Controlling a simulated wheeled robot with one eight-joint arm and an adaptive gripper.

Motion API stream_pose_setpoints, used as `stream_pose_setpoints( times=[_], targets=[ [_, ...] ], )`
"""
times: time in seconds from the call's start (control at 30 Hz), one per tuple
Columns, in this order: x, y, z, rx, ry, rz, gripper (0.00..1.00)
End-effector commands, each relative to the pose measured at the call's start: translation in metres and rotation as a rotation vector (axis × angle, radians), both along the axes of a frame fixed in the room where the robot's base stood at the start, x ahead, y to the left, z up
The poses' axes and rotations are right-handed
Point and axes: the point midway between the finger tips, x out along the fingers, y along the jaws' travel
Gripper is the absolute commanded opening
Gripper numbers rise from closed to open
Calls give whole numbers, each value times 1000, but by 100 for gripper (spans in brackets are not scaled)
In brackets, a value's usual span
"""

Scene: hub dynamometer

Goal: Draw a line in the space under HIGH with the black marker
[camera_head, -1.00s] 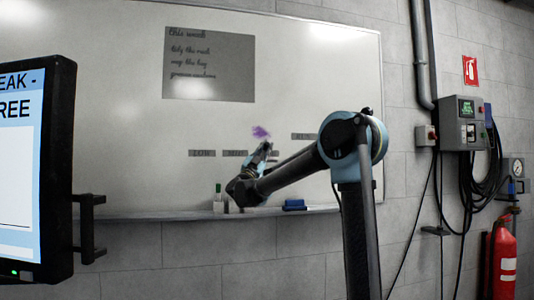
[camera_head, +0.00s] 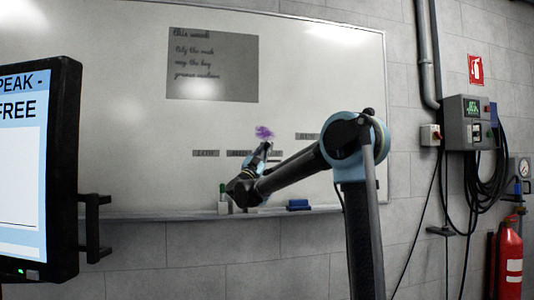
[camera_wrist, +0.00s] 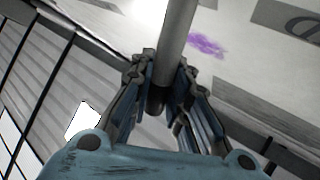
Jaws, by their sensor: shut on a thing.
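The whiteboard (camera_head: 130,120) hangs on the wall with a row of grey labels. LOW (camera_head: 205,153) is at the left, with a middle label (camera_head: 238,153) beside it. The third label (camera_head: 275,153), in the HIGH position, is partly hidden by my gripper. A small dark mark shows just below it, too small to make out. My gripper (camera_head: 266,147) is at the board, just below a purple scribble (camera_head: 264,132). In the wrist view, my gripper (camera_wrist: 165,85) is shut around a dark grey cylinder, the marker (camera_wrist: 176,35). Whether its tip touches the board cannot be told.
The board's tray (camera_head: 150,215) holds a green-topped marker (camera_head: 222,192) and a blue eraser (camera_head: 298,204). A note (camera_head: 212,65) is above, another label (camera_head: 307,136) to the right. A monitor (camera_head: 40,170) stands at the left; a fire extinguisher (camera_head: 509,255) at the right.

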Motion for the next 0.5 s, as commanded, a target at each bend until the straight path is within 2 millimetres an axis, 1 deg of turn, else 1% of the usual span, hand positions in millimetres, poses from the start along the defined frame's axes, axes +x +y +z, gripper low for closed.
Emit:
stream_pose_setpoints(
  times=[0.2, 0.5],
  targets=[
    [-1, 9, 0, 1, 0, 1, 0],
    [-2, 10, 0, 0, 0, 0, 0]
  ],
)
